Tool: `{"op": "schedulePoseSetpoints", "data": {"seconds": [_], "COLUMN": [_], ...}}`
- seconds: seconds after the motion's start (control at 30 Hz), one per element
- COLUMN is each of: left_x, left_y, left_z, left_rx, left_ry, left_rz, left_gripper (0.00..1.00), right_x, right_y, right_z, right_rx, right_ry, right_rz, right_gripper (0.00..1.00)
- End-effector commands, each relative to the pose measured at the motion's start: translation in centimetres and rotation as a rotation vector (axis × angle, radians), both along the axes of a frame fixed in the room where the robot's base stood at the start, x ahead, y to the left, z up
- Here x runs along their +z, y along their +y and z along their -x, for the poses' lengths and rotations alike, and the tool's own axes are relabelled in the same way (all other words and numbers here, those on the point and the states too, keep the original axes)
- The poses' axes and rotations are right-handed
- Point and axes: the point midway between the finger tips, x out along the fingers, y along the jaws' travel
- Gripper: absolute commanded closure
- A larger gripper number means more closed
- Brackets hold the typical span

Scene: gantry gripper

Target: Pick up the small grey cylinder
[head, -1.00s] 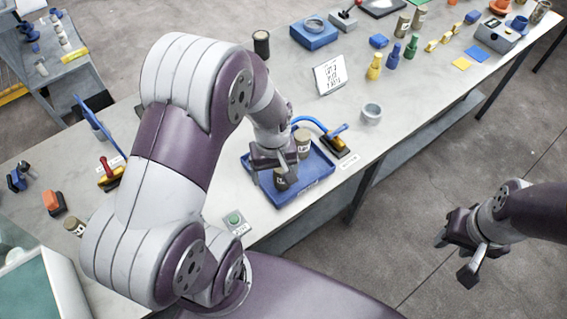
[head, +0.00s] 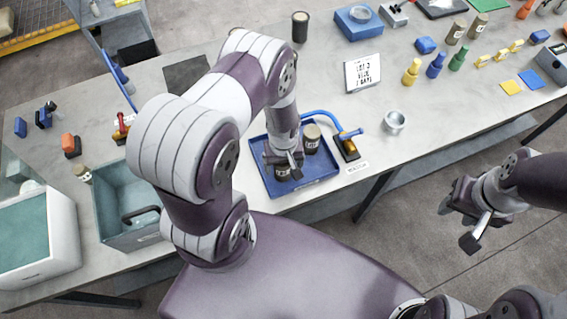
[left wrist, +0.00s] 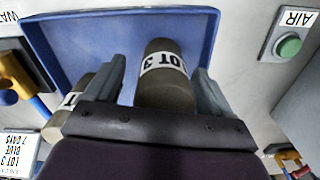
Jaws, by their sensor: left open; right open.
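My left gripper (head: 284,164) is open, low over the blue tray (head: 326,186). In the left wrist view its fingers (left wrist: 160,75) stand on either side of a grey-brown cylinder (left wrist: 166,88) with a white "LOT 3" band. The cylinder is upright in the tray; the fingers hide part of it in the head view (head: 283,174). I cannot tell whether they touch it. A second such cylinder (head: 312,138) stands beside it in the tray. A light grey hollow cylinder (head: 395,122) stands on the bench to the right. My right gripper (head: 458,226) is open and empty, off the bench.
A teal bin (head: 122,205) and a white box (head: 70,235) are at left. Bench space between the tray and the light grey cylinder is partly free.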

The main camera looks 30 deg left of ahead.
Motion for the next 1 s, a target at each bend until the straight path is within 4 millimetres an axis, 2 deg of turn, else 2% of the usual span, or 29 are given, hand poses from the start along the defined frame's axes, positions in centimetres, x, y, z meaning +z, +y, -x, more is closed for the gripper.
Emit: {"op": "schedulePoseSetpoints", "data": {"seconds": [0.17, 0.4, 0.63, 0.73, 0.87, 0.97, 1.0], "left_x": [-0.1, 0.0, 0.1, 0.8, 2.8, 5.0, 5.7], "left_y": [0.0, 0.0, 0.0, 0.0, 0.0, 0.0, 0.0], "left_z": [0.0, 0.0, -0.1, -0.1, -0.1, -0.1, 0.5], "left_rx": [0.0, 0.0, 0.0, 0.0, 0.0, 0.0, 0.0], "left_ry": [0.0, 0.0, -0.001, -0.001, -0.001, 0.0, 0.004], "left_rz": [0.0, 0.0, 0.0, 0.0, -0.001, 0.0, 0.0], "left_gripper": [0.17, 0.95, 0.97, 0.97, 0.97, 0.97, 0.97], "right_x": [0.0, 0.0, 0.1, 0.7, 2.6, 4.7, 5.5], "right_y": [0.0, 0.0, 0.0, 0.0, 0.0, 0.0, 0.0], "right_z": [0.0, 0.0, 0.0, 0.0, 0.0, 0.0, 0.0], "right_rx": [0.0, 0.0, 0.0, 0.0, 0.0, 0.0, 0.0], "right_ry": [0.0, 0.0, 0.0, 0.0, 0.0, 0.0, 0.0], "right_rz": [0.0, 0.0, 0.0, 0.0, 0.0, 0.0, 0.0], "right_gripper": [0.57, 0.57, 0.57, 0.57, 0.57, 0.57, 0.57]}}
